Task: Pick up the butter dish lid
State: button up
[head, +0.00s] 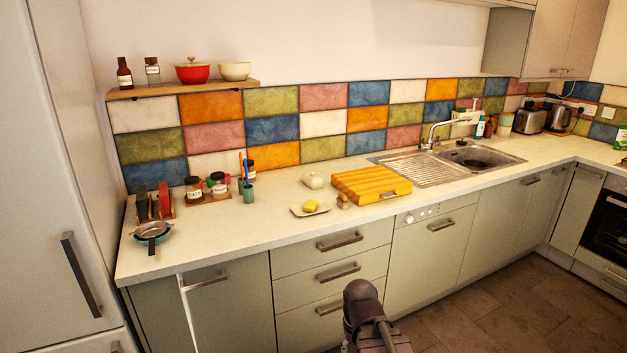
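A whitish rounded piece (313,180), which looks like the butter dish lid, sits on the counter near the tiled wall. In front of it is a pale dish (298,211) with a yellow block of butter (311,205) on it, uncovered. The lid is apart from the dish. A dark part of my arm shows at the bottom centre, in front of the drawers and below the counter edge. My gripper's fingers are not visible.
A wooden cutting board (371,184) lies right of the lid, with a small wooden item (343,201) by its front left corner. The counter (270,232) is clear in front of the cup.

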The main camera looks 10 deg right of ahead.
aim_at(311, 179)
jog(key=z, duration=0.05)
jog(key=i, duration=1)
jog(key=u, duration=0.05)
